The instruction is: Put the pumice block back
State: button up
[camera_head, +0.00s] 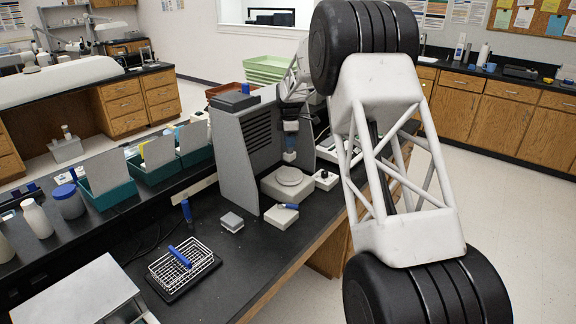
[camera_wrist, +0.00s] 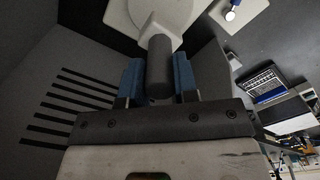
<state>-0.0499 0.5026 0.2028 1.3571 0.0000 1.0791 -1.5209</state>
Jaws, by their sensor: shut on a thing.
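My gripper (camera_head: 290,150) hangs over the round plate of a pale bench device (camera_head: 286,190), just right of a grey slotted partition. In the wrist view its blue fingers (camera_wrist: 160,80) are shut on a dark grey rounded piece (camera_wrist: 159,66), which points toward the pale round plate (camera_wrist: 165,12). The piece is apart from the plate as far as I can tell. I cannot tell if this piece is the pumice block. A small grey block (camera_head: 232,221) rests on the black bench left of the device.
The grey partition (camera_head: 238,150) stands close left of my gripper. Teal bins (camera_head: 107,194) line the left. Bench between is clear.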

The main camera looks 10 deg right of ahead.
jog(key=s+a+f, duration=0.3)
jog(key=s, duration=1.1)
jog(key=s+a+f, duration=0.3)
jog(key=s+f, duration=0.1)
jog(key=s, duration=1)
jog(key=s+a+f, duration=0.3)
jog(key=s+f, duration=0.1)
jog(key=s, duration=1.1)
jog(key=shift+a+f, duration=0.25)
jog(key=shift+a, duration=0.05)
jog(key=w+a, duration=0.2)
jog(key=w, duration=0.5)
jog(key=w+a+f, duration=0.1)
jog(key=w+a, duration=0.1)
jog(key=w, duration=0.6)
jog(key=shift+w+f, duration=0.25)
jog(key=shift+f, duration=1.75)
